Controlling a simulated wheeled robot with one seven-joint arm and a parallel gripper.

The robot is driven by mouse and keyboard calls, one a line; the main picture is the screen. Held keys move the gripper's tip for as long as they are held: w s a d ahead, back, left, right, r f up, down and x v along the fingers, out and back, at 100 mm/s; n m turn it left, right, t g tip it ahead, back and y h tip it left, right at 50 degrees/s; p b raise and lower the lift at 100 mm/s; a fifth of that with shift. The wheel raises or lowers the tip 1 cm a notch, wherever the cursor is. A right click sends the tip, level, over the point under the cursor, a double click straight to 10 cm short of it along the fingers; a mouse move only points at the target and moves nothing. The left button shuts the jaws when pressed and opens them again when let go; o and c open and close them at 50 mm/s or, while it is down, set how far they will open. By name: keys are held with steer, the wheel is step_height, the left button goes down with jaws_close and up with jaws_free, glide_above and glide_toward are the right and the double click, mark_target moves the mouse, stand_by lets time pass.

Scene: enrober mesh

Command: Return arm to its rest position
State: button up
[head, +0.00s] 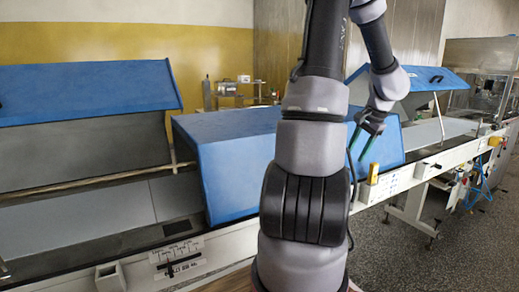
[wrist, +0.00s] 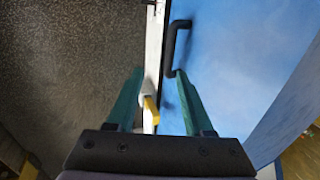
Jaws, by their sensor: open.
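My gripper (head: 361,152) hangs from my arm at the right of my column in the head view, in front of the closed blue cover (head: 240,160). In the wrist view its two green fingers (wrist: 160,74) are spread, with nothing held between them. A black handle (wrist: 174,48) on the blue cover (wrist: 235,65) shows just beyond the right fingertip. I cannot tell whether they touch. My arm hides part of the cover in the head view.
A raised blue cover (head: 85,92) stands at the left and another (head: 430,77) at the right. A yellow part (head: 373,173) sits on the conveyor's front rail near my gripper; a yellow part also shows in the wrist view (wrist: 151,110). Speckled floor (head: 400,258) is free at lower right.

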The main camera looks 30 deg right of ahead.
steer(key=w+a+r+n+t+y, duration=0.1)
steer(key=w+a+r+n, duration=0.4)
steer(key=a, duration=0.7)
steer(key=w+a+r+n+t, duration=0.1)
steer(key=w+a+r+n, duration=0.1)
steer(key=w+a+r, duration=0.8)
steer(key=s+a+r+n, duration=0.1)
steer(key=s+a+n, duration=0.1)
steer(key=a, duration=0.5)
steer(key=s+a+r+n, duration=0.1)
steer(key=s+a+n, duration=0.2)
steer(key=a, duration=0.5)
steer(key=s+a+r+n+t+y, duration=0.1)
steer(key=s+a+r+n, duration=0.1)
steer(key=s+a, duration=0.3)
steer(key=a, duration=0.3)
steer(key=shift+n, duration=0.3)
